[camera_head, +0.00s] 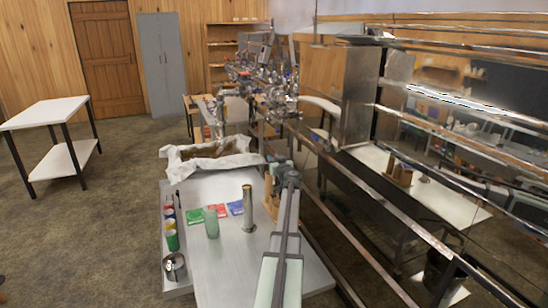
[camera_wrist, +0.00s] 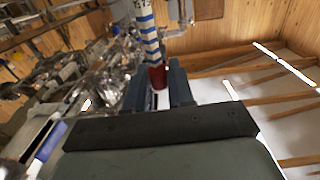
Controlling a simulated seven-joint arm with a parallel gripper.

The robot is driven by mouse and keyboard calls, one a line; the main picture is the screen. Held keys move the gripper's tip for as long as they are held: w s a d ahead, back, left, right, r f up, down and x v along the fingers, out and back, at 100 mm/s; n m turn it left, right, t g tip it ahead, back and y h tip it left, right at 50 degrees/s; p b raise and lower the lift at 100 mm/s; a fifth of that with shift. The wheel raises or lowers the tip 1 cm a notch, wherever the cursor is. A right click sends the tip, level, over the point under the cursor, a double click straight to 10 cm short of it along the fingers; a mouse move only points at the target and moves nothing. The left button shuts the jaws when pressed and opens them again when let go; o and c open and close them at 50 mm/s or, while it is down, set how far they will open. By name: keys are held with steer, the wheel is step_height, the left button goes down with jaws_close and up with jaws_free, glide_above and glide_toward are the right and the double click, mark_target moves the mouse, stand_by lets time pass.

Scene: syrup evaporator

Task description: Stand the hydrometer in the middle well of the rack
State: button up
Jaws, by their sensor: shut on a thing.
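The hydrometer (camera_wrist: 148,38) shows in the wrist view as a white stem with blue bands and a red part (camera_wrist: 158,77) at its lower end. My gripper (camera_wrist: 158,92) is shut on it near the red part, with a blue-grey finger on each side. In the head view my gripper (camera_head: 289,174) is above the right side of the metal table, and the hydrometer is not clear there. A wooden piece (camera_head: 269,185), which looks like the rack, stands on the table just left of my gripper. My arm hides part of it, and its wells cannot be made out.
A tall metal cylinder (camera_head: 248,212) and a green cup (camera_head: 212,224) stand on the metal table (camera_head: 222,270). Coloured packets (camera_head: 216,211), small containers (camera_head: 171,232) and a metal jug (camera_head: 174,264) lie left. A cloth-lined tray (camera_head: 192,166) is behind. Metal rails (camera_head: 350,205) run along the right.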

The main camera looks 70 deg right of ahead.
steer(key=shift+f, duration=1.5)
steer(key=o, duration=0.9)
steer(key=shift+o, duration=0.5)
steer(key=o, duration=0.8)
steer(key=shift+s+a, duration=0.1)
steer(key=shift+a, duration=0.05)
steer(key=shift+v, duration=3.6)
